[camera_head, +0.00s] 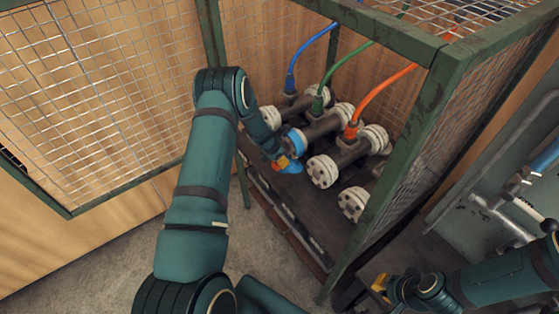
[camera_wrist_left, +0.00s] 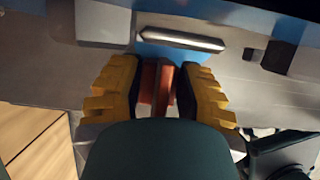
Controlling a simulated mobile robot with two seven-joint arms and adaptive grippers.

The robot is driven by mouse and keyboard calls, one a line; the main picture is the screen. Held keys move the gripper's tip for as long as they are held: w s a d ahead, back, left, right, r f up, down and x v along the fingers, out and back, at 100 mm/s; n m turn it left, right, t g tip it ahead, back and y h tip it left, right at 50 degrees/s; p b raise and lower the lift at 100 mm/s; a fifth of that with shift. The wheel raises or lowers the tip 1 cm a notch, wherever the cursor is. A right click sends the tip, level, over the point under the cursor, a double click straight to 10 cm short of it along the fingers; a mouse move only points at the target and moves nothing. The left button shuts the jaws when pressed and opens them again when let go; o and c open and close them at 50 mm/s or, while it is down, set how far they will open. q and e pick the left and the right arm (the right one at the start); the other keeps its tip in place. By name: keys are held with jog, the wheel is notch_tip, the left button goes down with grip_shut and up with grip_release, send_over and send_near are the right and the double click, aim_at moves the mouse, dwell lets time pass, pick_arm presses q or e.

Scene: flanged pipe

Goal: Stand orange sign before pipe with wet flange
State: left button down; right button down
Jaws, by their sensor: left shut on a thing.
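The left gripper (camera_head: 282,162) is inside the cage, just below and in front of a pipe's blue flange (camera_head: 293,141). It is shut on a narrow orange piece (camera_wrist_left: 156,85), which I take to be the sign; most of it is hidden. A blue patch (camera_head: 292,169) lies beside the fingers; I cannot tell what it is. Other pipe ends have white bolted flanges (camera_head: 322,172). The right gripper (camera_head: 379,285) is low at the right, outside the cage; its finger opening is unclear.
A green-framed mesh cage (camera_head: 440,90) surrounds the pipes, with its post (camera_head: 400,170) between my arms. Blue, green and orange hoses (camera_head: 388,87) rise from the pipes. A grey cabinet (camera_head: 500,175) stands at right. Bare floor (camera_head: 110,260) lies at lower left.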

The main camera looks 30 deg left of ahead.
pick_arm(q)
jog(key=shift+f, duration=0.15)
jog(key=c, duration=1)
grip_release()
jog(key=shift+f, duration=0.15)
jog(key=o, duration=0.3)
jog(key=shift+r, duration=0.2)
jog(key=shift+r, duration=0.3)
jog(key=p+v, duration=0.3)
jog(key=v, duration=0.8)
jog(key=s+d+f+m+g+h, duration=0.1)
jog(key=s+d+m, duration=1)
jog(key=d+m, duration=0.3)
jog(key=s+d+f+m+g+h, duration=0.1)
jog(key=s+d+m, duration=1.1)
jog(key=d+m, duration=0.3)
jog(key=shift+s+d+m, duration=0.25)
jog(key=shift+d+m, duration=0.05)
jog(key=shift+m, duration=0.2)
